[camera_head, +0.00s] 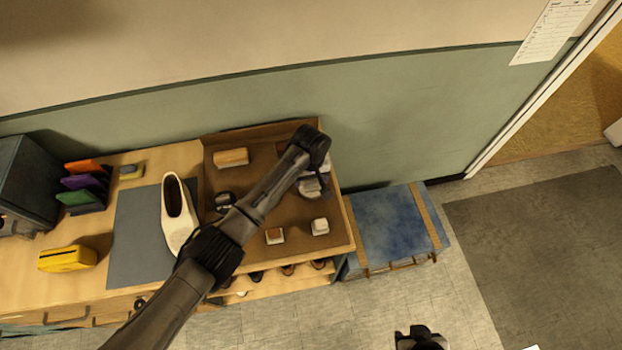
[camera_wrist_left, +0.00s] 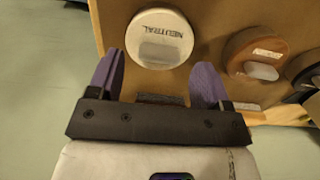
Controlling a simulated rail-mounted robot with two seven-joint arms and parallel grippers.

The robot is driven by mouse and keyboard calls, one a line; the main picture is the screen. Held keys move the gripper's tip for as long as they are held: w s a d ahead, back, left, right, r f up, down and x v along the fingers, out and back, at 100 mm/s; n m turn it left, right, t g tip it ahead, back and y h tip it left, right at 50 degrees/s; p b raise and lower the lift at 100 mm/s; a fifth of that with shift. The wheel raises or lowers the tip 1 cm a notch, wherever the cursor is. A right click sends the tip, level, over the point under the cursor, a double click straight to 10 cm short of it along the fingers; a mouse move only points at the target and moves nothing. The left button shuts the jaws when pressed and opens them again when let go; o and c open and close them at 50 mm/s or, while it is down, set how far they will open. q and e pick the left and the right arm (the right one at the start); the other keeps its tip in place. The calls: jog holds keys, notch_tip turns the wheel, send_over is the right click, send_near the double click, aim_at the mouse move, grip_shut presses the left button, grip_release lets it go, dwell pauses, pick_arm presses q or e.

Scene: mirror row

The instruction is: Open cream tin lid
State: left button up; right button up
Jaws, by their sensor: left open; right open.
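A round cream tin with a pale lid marked NEUTRAL (camera_wrist_left: 160,38) lies on the brown board in the left wrist view, just ahead of my left gripper. My left gripper (camera_wrist_left: 163,85) is open and empty, with one purple finger on each side below the tin. The fingers do not visibly hold the lid. In the head view my left gripper (camera_head: 318,187) is over the right part of the brown tray (camera_head: 240,185), and my arm hides the cream tin there. My right gripper (camera_head: 421,338) shows only partly at the bottom edge.
A brown tin (camera_wrist_left: 255,52) sits right of the cream tin. The tray also holds a wooden brush (camera_head: 231,157) and two small blocks, one of them white-topped (camera_head: 320,226). A white shoe (camera_head: 178,215) stands on a grey mat (camera_head: 140,240). A blue-topped bench (camera_head: 390,225) is at the right.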

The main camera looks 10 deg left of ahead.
pick_arm(q)
jog(key=shift+f, duration=1.05)
jog(key=shift+c, duration=0.4)
jog(key=c, duration=1.2)
